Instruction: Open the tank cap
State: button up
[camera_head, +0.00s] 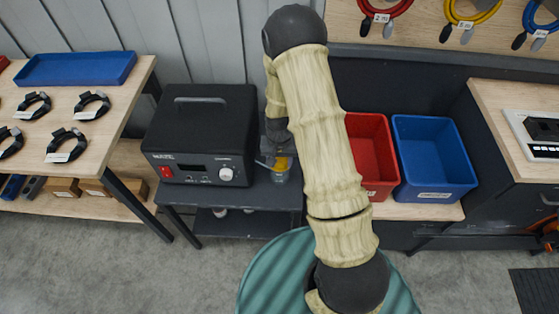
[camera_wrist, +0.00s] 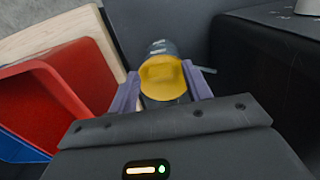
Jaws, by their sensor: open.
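The yellow tank cap (camera_wrist: 162,78) shows in the wrist view between my gripper's two purple fingers (camera_wrist: 160,84). One finger lies on either side of it, and I cannot tell whether they touch it. My gripper is open. Part of the grey tank (camera_wrist: 165,47) shows beyond the cap. In the head view, the tank (camera_head: 281,177) stands on the dark bench, with a bit of the yellow cap (camera_head: 282,163) showing. My arm and gripper (camera_head: 279,155) come down over it from above and hide much of both.
A black power unit (camera_head: 200,135) stands close on the left of the tank. A red bin (camera_head: 377,190) and a blue bin (camera_head: 435,158) stand to the right. A wooden table (camera_head: 110,75) with several black straps is at the left. Coiled cables hang at the upper right.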

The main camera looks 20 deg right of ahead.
jog(key=shift+f, duration=0.2)
grip_shut()
jog(key=shift+w+r, duration=0.15)
